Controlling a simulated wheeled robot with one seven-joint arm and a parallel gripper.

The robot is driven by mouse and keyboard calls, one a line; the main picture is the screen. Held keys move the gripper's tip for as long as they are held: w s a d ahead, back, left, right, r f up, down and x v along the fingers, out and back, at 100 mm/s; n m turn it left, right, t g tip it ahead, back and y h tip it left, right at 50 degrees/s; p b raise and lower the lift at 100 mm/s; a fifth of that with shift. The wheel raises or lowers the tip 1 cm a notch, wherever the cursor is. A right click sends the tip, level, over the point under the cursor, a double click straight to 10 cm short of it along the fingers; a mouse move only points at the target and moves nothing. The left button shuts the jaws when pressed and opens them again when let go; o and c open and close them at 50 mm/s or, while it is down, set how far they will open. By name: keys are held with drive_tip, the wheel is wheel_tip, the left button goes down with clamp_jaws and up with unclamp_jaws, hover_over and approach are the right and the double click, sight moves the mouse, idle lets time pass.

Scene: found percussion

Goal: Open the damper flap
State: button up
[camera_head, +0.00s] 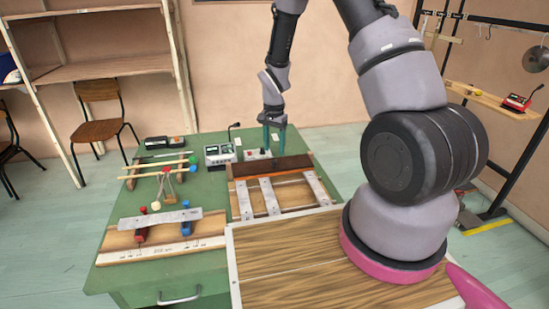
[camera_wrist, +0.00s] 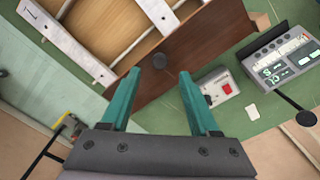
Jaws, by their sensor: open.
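The damper flap is a dark brown board (camera_head: 285,164) along the back of a wooden frame with metal bars (camera_head: 272,195). My gripper (camera_head: 273,148) is above the flap's back side. The flap appears to lie flat along the frame.
A grey control box (camera_head: 220,153) and a small box with a red button (camera_wrist: 226,87) stand close to the gripper on the green table (camera_head: 210,285). Mallets (camera_head: 160,165) and a metal bar on stands (camera_head: 160,219) lie to the left. A wood-topped panel (camera_head: 290,265) is in front.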

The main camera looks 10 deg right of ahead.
sight(274, 161)
wheel_tip(274, 161, down, 5)
drive_tip(key=shift+f, duration=0.1)
idle(0.3)
clamp_jaws()
idle(1.3)
